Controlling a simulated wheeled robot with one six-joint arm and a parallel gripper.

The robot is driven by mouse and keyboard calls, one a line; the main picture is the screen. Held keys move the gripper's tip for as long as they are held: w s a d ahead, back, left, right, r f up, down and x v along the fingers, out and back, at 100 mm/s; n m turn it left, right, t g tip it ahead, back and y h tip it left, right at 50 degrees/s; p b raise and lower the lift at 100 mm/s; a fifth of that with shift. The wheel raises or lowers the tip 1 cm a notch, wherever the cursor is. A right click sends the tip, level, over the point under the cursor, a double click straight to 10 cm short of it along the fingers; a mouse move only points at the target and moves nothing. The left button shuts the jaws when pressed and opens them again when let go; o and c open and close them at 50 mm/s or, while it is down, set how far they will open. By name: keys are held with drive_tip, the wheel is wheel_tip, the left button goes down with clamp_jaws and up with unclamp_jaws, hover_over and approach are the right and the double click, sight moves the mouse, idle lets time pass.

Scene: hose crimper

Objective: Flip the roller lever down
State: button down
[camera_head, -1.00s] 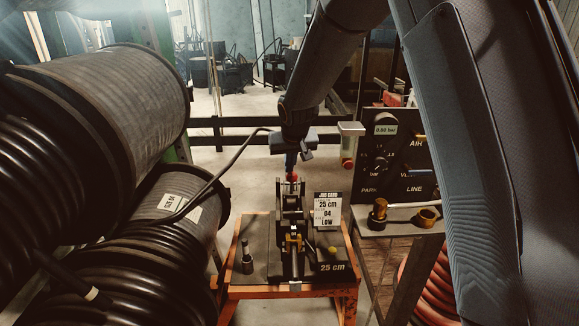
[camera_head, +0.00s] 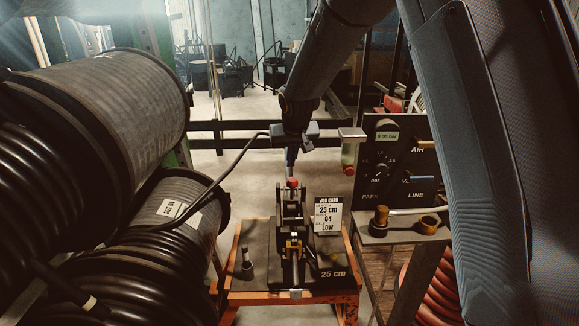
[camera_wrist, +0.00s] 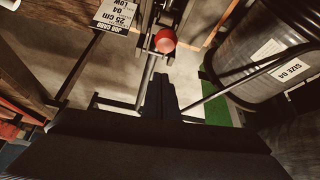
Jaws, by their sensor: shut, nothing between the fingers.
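The roller lever's red ball knob (camera_head: 293,183) stands upright at the top of the dark crimping device (camera_head: 291,215) on the orange-framed bench. In the wrist view the red knob (camera_wrist: 165,40) shows just beyond the fingertips. My gripper (camera_head: 291,168) is shut and empty, pointing down right above the knob. In the wrist view my fingers (camera_wrist: 160,92) are together and stop short of the knob. I cannot tell whether they touch it. The lever's shaft below the knob is partly hidden in the head view.
A job card (camera_head: 328,214) stands right of the device. A small dark fitting (camera_head: 247,260) stands at the bench's left. Large hose reels (camera_head: 110,110) crowd the left, and a hose runs over toward the bench. A gauge panel (camera_head: 395,165) stands at the right.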

drive_tip(key=s+r+b, duration=0.1)
drive_tip(key=s+r, duration=0.4)
drive_tip(key=s, duration=0.1)
drive_tip(key=shift+s+a+b, duration=0.2)
drive_tip(key=shift+a+b, duration=0.1)
drive_tip(key=shift+b, duration=0.05)
drive_tip(key=shift+r, duration=0.1)
